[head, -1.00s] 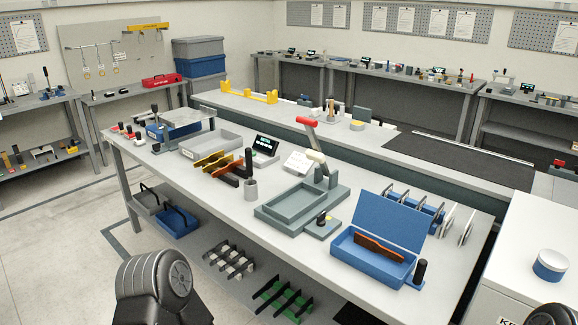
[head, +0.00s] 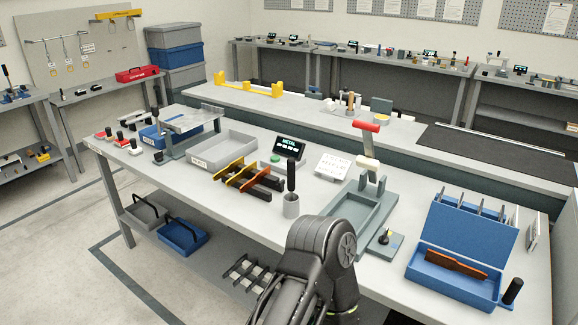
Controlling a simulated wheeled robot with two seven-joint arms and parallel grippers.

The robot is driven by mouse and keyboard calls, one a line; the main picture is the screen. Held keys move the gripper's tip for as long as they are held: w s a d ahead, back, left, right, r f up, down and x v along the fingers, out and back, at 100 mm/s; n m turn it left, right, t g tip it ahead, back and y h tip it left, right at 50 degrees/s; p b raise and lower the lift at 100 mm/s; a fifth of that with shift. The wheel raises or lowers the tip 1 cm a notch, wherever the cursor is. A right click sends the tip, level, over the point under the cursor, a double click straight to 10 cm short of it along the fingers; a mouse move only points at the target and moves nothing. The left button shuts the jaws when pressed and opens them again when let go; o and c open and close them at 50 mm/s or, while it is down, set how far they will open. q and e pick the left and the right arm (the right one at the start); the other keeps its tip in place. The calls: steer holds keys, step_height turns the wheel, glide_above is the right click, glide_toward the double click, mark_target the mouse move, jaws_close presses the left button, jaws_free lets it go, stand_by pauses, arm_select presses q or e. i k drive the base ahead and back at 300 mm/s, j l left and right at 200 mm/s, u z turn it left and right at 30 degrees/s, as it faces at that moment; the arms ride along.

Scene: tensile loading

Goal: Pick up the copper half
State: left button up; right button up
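A copper-brown elongated piece (head: 457,264) lies in an open blue box (head: 447,281) at the right of the workbench. It looks like the copper part, but I cannot tell whether it is one half. An orange-brown strip (head: 236,172) also shows among yellow and black strips in a rack left of centre. A black link of one of my arms stands at the bottom centre, in front of the bench. Neither gripper's fingers show in the head view.
A grey press-like fixture with a red-tipped lever (head: 368,146) stands left of the blue box. A grey cup (head: 291,205) holds a black rod. A small display (head: 289,149) reads METAL. A grey tray (head: 221,148) sits farther left.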

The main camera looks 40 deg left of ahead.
mark_target(258, 178)
steer(key=j, duration=0.45)
steer(key=k+j+z, duration=0.1)
steer(key=j, duration=0.35)
steer(key=k+j, duration=0.1)
steer(key=j, duration=0.3)
steer(key=k+j+z, duration=0.1)
steer(key=j, duration=0.35)
steer(key=k+j, duration=0.1)
steer(key=j, duration=0.35)
steer(key=k+j, duration=0.1)
steer(key=j, duration=0.3)
steer(key=k+j+z, duration=0.1)
steer(key=j, duration=0.35)
